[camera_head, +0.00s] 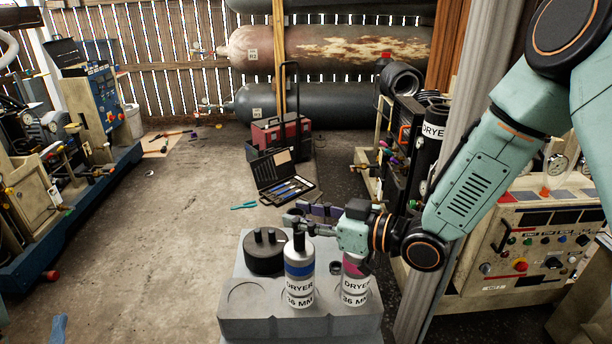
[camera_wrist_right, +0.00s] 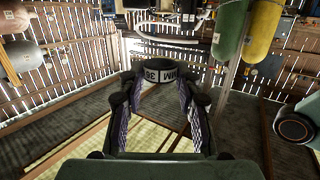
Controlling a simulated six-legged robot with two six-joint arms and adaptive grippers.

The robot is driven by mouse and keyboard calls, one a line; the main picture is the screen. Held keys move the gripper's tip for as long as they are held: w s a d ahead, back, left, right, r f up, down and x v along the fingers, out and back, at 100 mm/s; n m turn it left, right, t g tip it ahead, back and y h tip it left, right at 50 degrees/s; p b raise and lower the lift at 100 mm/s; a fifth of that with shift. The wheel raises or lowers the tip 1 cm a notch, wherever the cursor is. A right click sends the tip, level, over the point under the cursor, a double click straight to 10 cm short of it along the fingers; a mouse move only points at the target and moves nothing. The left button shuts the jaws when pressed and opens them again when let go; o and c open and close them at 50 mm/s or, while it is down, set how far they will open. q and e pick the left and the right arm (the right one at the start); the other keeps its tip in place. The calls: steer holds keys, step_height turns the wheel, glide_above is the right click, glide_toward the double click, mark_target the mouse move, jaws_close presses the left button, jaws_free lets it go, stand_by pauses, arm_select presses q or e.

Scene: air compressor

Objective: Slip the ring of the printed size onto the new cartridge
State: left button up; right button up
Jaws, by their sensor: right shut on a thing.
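My right gripper (camera_head: 300,215) reaches in from the right, above the grey tray (camera_head: 235,325). In the right wrist view its fingers (camera_wrist_right: 160,95) are shut on a dark ring (camera_wrist_right: 160,75) with a pale label reading 36 MM, upside down. The ring is hard to make out in the head view. A blue-banded cartridge (camera_head: 300,270) stands upright in the tray, its label reading DRYER and 36 MM. A magenta-banded cartridge (camera_head: 355,288) with the same wording stands to its right, its top hidden by the gripper. Which is new, I cannot tell. My left gripper is out of view.
Behind are an open tool case (camera_head: 282,185), teal pliers (camera_head: 243,206) and a red toolbox (camera_head: 280,132). A control panel (camera_head: 545,235) stands right.

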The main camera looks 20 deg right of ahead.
steer(key=shift+w+d+r+m+t+h, duration=0.15)
steer(key=shift+w+r, duration=0.15)
steer(key=shift+r, duration=0.15)
steer(key=shift+w+d+r+m+t+h, duration=0.15)
steer(key=shift+w+r, duration=0.15)
steer(key=shift+r, duration=0.15)
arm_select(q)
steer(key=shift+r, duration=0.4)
arm_select(e)
steer(key=shift+w+d+r+m+t+h, duration=0.2)
steer(key=shift+w+m+t+h, duration=0.1)
steer(key=shift+w+m+h, duration=0.15)
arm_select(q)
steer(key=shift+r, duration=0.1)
arm_select(e)
steer(key=shift+d, duration=0.15)
step_height(320, 180, down, 4)
steer(key=b, duration=0.3)
steer(key=shift+f, duration=0.15)
steer(key=shift+f+b, duration=0.65)
steer(key=shift+f, duration=0.15)
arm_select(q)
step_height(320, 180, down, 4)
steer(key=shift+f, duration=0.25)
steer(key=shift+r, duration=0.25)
